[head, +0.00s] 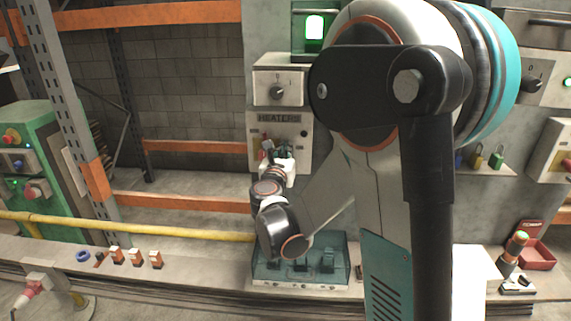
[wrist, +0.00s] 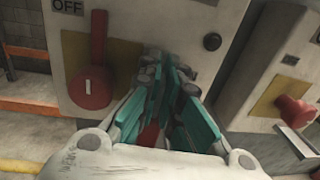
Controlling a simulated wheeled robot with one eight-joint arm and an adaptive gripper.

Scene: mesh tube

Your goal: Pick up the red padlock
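My gripper (wrist: 167,75) is in front of the heater panel, with its teal-padded fingers close together at the tips in the wrist view. In the head view my gripper (head: 279,152) is small and partly covered by my own wrist. A small red patch (wrist: 150,134) shows low between the fingers. Most of it is hidden, and I cannot tell whether it is the red padlock or whether the fingers grip it. On the right ledge in the head view stand a blue padlock (head: 458,160), a brass padlock (head: 478,160) and a green padlock (head: 496,159). No red padlock shows clearly there.
The heater panel (head: 278,118) carries a red lever (wrist: 98,50) left of my gripper, beside an OFF label (wrist: 68,6). A red knob (wrist: 296,111) is on the panel to the right. A teal clear box (head: 335,272) and a red tray (head: 537,256) are on the bench below.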

